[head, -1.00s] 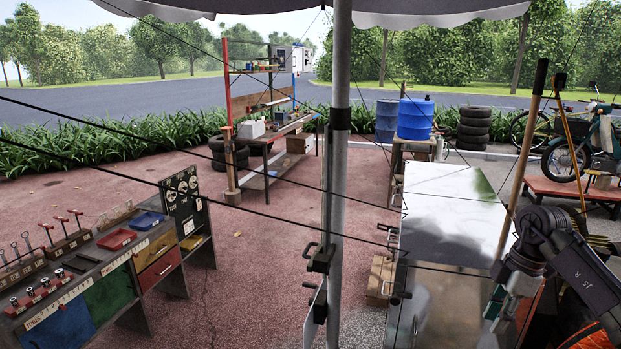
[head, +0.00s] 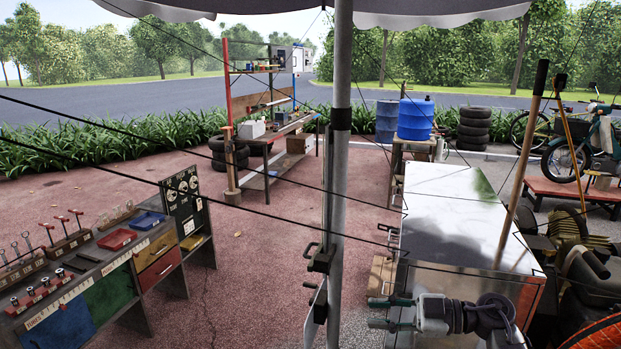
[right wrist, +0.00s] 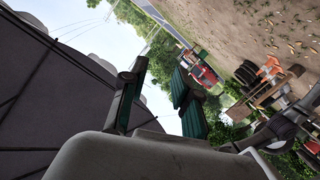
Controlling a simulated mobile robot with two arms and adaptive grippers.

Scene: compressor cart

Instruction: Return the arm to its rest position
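My right gripper (head: 376,312) shows at the lower right of the head view, lying level with its fingers pointing left. Its two fingers are apart with nothing between them. It is in front of the near end of the metal-topped cabinet (head: 450,205). The same open fingers show in the right wrist view (right wrist: 160,74), with sky and trees beyond the gap. My left arm and left gripper are not in view.
A grey post (head: 340,180) stands upright in the middle. A tool bench (head: 100,255) is at left, a workbench (head: 270,135) farther back. A blue barrel (head: 415,118) stands behind the cabinet. Dark machinery (head: 575,255) is at right. Thin dark cables cross the view.

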